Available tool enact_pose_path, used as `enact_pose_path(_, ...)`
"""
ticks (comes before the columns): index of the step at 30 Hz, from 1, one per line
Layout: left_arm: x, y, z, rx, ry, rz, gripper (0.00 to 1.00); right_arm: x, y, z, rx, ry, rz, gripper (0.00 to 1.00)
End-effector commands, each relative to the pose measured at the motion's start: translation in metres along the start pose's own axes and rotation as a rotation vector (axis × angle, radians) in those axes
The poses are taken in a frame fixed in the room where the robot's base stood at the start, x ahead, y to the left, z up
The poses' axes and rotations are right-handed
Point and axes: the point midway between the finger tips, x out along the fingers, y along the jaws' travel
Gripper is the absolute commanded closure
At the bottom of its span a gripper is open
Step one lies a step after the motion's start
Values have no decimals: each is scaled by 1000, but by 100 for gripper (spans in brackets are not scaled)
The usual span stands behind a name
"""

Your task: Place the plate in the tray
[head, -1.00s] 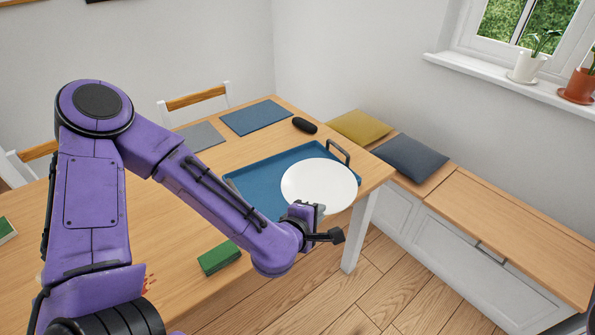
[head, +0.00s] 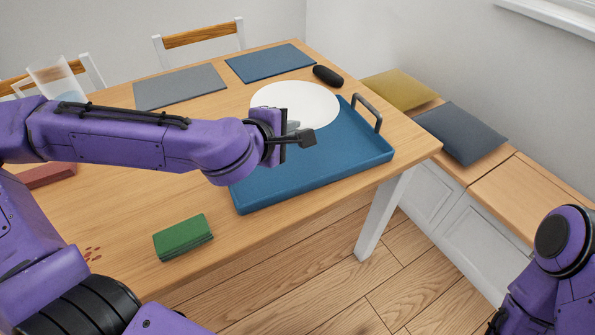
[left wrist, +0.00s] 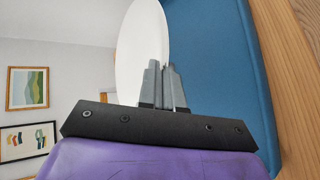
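The white round plate (head: 297,101) is over the back part of the blue tray (head: 335,160), in the head view. My left gripper (head: 291,128) is shut on the plate's near rim. In the left wrist view the grey fingers (left wrist: 162,86) are close together at the edge of the plate (left wrist: 143,42), with the tray (left wrist: 215,60) beside it. Whether the plate touches the tray cannot be told. The tray's left part is hidden behind my left arm. My right arm shows at the lower right, but its gripper is out of view.
A dark oblong object (head: 328,76) lies behind the tray. Blue (head: 269,63) and grey (head: 180,87) placemats lie at the table's far side. A green stack (head: 183,237) lies at the front. A glass (head: 56,80) stands at left. A cushioned bench is at right.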

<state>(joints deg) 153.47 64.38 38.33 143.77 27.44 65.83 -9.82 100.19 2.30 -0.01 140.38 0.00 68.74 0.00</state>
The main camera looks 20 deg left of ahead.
Motion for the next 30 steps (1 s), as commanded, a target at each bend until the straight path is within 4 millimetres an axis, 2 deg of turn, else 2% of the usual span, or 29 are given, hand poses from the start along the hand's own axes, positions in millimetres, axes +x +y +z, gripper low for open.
enact_pose_path(1, 5, -22, 1, 18, -47, 6, 100, 44, -4, 18, 0, 1, 0, 57)
enact_pose_path(3, -8, -26, 10, 59, -114, -10, 100, 66, -6, 27, 0, 1, -1, 57)
enact_pose_path(7, -32, -33, 23, 123, -215, -31, 100, 92, -9, 37, 0, 1, -1, 57)
enact_pose_path(11, -44, -34, 30, 157, -264, -44, 100, 97, -9, 40, 0, 1, -1, 57)
enact_pose_path(14, -32, -30, 30, 164, -269, -52, 100, 91, -9, 37, 0, 1, -1, 57)
enact_pose_path(15, -23, -26, 30, 166, -267, -54, 100, 84, -8, 34, 1, 1, -1, 57)
enact_pose_path(17, -21, -14, 33, 166, -259, -47, 100, 58, -6, 24, 0, 1, -1, 57)
enact_pose_path(22, -7, -17, 29, 168, -267, -58, 100, 19, -2, 7, 1, 2, -1, 57)
enact_pose_path(30, 19, -20, 26, 158, -268, -63, 100, -24, 2, -10, 0, 1, -1, 57)
